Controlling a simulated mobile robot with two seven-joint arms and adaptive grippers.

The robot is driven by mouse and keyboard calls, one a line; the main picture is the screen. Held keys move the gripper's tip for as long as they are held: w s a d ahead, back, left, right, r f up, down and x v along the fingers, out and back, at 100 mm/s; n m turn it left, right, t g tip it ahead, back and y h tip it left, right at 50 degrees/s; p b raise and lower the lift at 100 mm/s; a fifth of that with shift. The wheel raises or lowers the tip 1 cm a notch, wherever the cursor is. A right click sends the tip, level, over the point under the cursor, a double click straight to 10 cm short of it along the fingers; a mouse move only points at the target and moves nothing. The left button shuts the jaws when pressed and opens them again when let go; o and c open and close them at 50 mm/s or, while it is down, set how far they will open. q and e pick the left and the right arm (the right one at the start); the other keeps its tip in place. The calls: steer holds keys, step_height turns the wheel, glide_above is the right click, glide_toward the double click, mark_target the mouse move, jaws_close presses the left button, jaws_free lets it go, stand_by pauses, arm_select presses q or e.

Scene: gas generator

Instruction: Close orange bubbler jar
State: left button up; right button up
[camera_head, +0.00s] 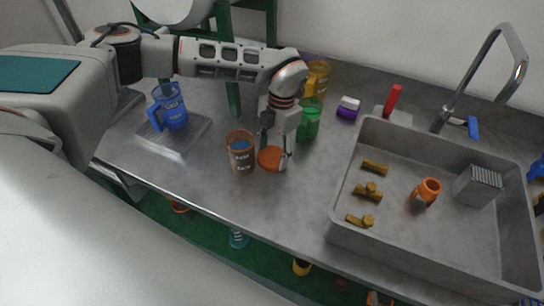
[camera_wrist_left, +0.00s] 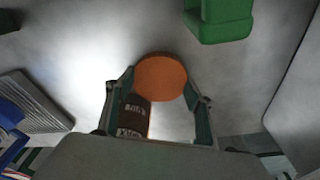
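The orange bubbler jar (camera_head: 241,155) stands upright on the grey counter, with its top open and something blue showing inside. It also shows, dark and partly hidden, behind my left fingers in the left wrist view (camera_wrist_left: 134,117). My left gripper (camera_head: 275,152) is just right of the jar, pointing down. Its fingers close on the opposite edges of a round orange lid (camera_head: 270,159), seen flat between the fingertips in the wrist view (camera_wrist_left: 161,77). The lid is beside the jar, not over its mouth; its height above the counter is hard to tell. My right gripper is not in view.
A green jar (camera_head: 309,122) stands close behind my left gripper, with a yellow mug (camera_head: 317,78) behind it. A blue jug (camera_head: 170,104) stands on a plate at left. A grey sink (camera_head: 444,240) with several brown pieces lies at right. The counter front is clear.

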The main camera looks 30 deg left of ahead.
mark_target(273, 155)
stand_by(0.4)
arm_select(q)
step_height(273, 155, up, 20)
stand_by(0.7)
